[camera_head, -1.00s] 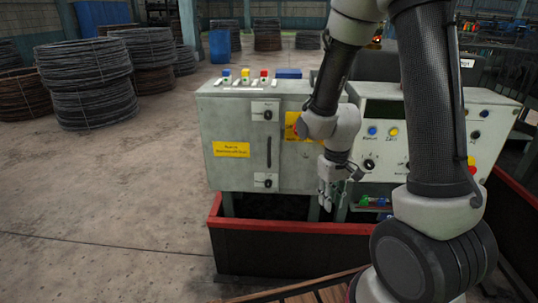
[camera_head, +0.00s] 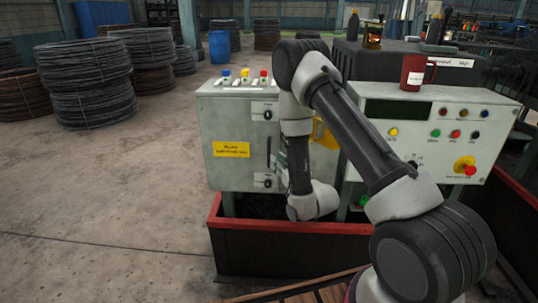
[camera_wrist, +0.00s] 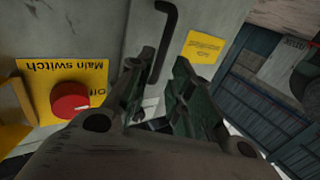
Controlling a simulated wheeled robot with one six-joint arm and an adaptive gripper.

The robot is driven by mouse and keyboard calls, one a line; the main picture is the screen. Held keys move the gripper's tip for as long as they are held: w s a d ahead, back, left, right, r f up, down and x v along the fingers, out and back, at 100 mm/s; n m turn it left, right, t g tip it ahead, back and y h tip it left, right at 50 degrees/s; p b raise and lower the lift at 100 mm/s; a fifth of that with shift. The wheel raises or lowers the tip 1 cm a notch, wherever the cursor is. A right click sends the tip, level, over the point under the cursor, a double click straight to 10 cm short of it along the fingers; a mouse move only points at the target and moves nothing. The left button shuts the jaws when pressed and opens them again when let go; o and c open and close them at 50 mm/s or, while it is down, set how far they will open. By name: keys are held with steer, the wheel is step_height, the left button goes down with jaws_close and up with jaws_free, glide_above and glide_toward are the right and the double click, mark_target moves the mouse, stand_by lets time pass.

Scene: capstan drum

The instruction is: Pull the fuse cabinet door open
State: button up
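The fuse cabinet (camera_head: 222,118) is a pale grey box with a yellow label and two round black latches on its door. The door (camera_wrist: 218,14) looks shut. Its black bar handle (camera_head: 268,150) stands upright in the head view and also shows in the wrist view (camera_wrist: 169,30). My gripper (camera_wrist: 160,72) is open, with its fingers at the handle's end. The handle appears to run toward the gap between them, nearer the left finger; I cannot tell whether they touch. In the head view my gripper is mostly hidden by my arm.
A red main switch knob (camera_wrist: 70,101) on a yellow plate is left of my gripper in the wrist view. A button console (camera_head: 490,115) with a red mug (camera_head: 411,72) stands at right. A red-edged trough (camera_head: 285,229) runs below the cabinet.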

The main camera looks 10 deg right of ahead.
mark_target(269, 153)
steer(key=x, duration=0.7)
steer(key=shift+w, duration=0.2)
jaws_close()
